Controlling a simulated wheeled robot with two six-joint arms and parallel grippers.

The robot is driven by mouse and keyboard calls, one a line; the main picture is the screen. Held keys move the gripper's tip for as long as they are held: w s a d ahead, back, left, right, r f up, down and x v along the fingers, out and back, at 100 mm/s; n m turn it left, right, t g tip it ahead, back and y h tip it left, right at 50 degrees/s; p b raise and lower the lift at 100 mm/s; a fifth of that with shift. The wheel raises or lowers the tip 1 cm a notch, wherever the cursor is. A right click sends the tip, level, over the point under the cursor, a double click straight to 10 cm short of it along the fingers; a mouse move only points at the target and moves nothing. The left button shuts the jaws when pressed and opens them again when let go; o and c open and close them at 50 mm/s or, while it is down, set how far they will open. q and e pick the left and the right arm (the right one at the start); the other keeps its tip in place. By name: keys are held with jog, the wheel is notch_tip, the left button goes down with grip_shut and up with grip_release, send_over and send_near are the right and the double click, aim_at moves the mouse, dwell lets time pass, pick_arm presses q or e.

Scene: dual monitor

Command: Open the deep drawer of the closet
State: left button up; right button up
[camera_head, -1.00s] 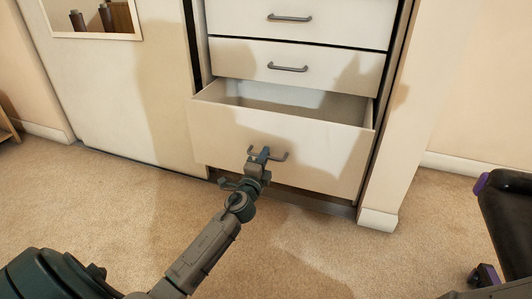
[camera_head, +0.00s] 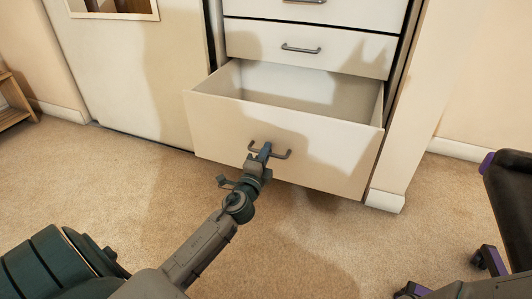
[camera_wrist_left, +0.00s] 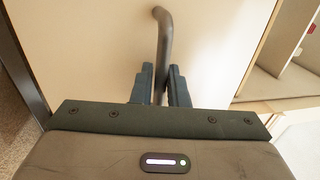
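The deep drawer (camera_head: 215,118) is the bottom drawer of the white closet and stands well open, its empty-looking inside showing from above. Its grey bar handle (camera_head: 285,155) is on the drawer front. My left gripper (camera_head: 264,150) is at the middle of this handle. In the left wrist view, the handle (camera_wrist_left: 164,30) runs down between the two fingers of my left gripper (camera_wrist_left: 161,82), which are closed around it. My right gripper is not in view.
Two shut drawers, a middle one (camera_head: 350,52) and an upper one (camera_head: 375,10), are above. A white panel (camera_head: 120,80) stands at the left. A black and purple chair (camera_head: 510,200) is at the right. Carpet (camera_head: 320,240) lies clear before the drawer.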

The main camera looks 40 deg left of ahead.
pick_arm(q)
jog(key=shift+o, duration=1.1)
jog(key=v, duration=1.1)
